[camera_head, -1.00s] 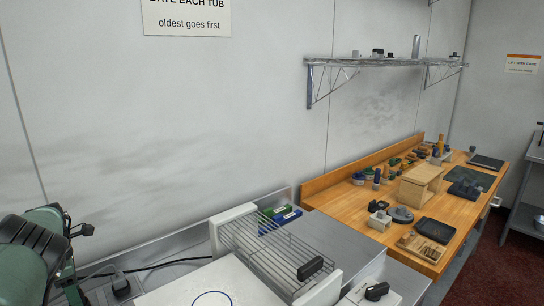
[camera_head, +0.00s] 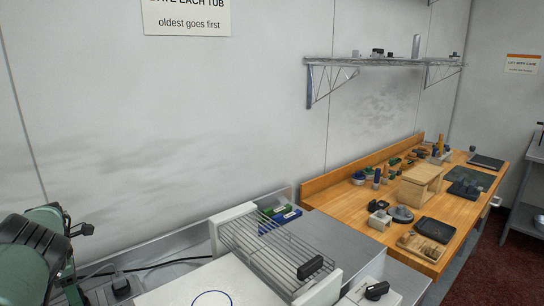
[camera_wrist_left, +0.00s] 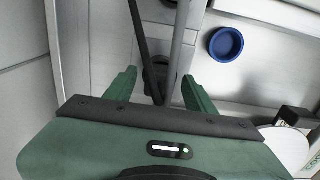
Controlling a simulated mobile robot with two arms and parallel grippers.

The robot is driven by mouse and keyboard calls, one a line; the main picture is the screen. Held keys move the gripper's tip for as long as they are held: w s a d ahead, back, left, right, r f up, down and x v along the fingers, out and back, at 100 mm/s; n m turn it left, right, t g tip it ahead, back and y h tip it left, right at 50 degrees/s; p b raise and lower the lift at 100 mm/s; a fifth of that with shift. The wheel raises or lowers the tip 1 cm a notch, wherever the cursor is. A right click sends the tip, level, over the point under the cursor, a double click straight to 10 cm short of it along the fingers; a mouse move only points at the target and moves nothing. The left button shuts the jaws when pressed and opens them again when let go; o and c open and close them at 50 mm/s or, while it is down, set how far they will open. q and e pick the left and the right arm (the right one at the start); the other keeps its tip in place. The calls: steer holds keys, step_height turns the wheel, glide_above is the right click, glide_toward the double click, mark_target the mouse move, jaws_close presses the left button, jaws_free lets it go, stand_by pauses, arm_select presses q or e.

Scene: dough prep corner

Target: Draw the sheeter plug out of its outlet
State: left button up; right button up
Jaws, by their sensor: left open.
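My left gripper (camera_wrist_left: 159,76) is open in the left wrist view, with its two green fingers apart. A dark block that looks like the sheeter plug (camera_wrist_left: 157,72) is between or just beyond the fingertips; I cannot tell whether they touch it. In the head view a dark plug-like piece (camera_head: 122,287) sits low at the left, beside my green left arm. A black cord (camera_head: 165,262) runs near it along the wall. The outlet's face cannot be made out. My right gripper is not in view.
A wire rack (camera_head: 270,250) and a pale board (camera_head: 190,285) lie right of the plug area. A blue round dish (camera_wrist_left: 226,44) shows in the left wrist view. A wooden bench (camera_head: 340,205) with several small items stands farther right.

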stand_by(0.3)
arm_select(q)
jaws_close()
steer(key=shift+r, duration=0.2)
steer(key=shift+r+p, duration=0.6)
steer(key=shift+r, duration=0.4)
steer(key=shift+r+p, duration=0.9)
steer(key=shift+r, duration=0.95)
